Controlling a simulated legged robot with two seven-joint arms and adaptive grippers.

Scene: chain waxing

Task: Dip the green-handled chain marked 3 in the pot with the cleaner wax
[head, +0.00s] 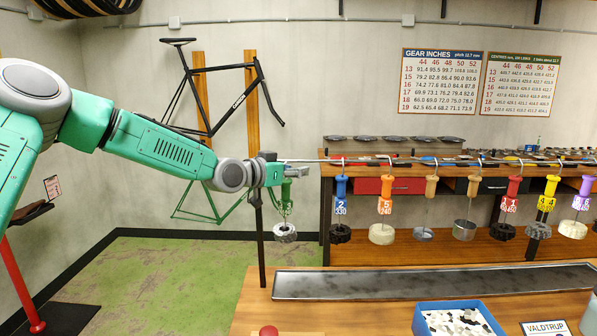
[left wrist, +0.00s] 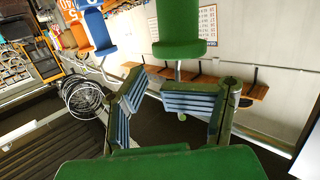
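The green-handled chain (head: 285,208) hangs from the rail at its left end, a dark-and-light coiled bundle below its handle. The mark on its green tag is too small to read surely. My left gripper (head: 273,172) is beside the rail, just above this handle. In the left wrist view the green handle (left wrist: 180,28) is at the top, with a thin stem below it. There, my left gripper (left wrist: 153,98) has its two blue-padded fingers apart, near the stem; I cannot tell if they touch it. My right gripper is not in view. No pot is readable as cleaner wax.
Blue (head: 341,187), orange (head: 384,184) and several other marked handles hang along the rail to the right. A long grey tray (head: 430,283) and a blue box (head: 418,321) are on the front bench.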

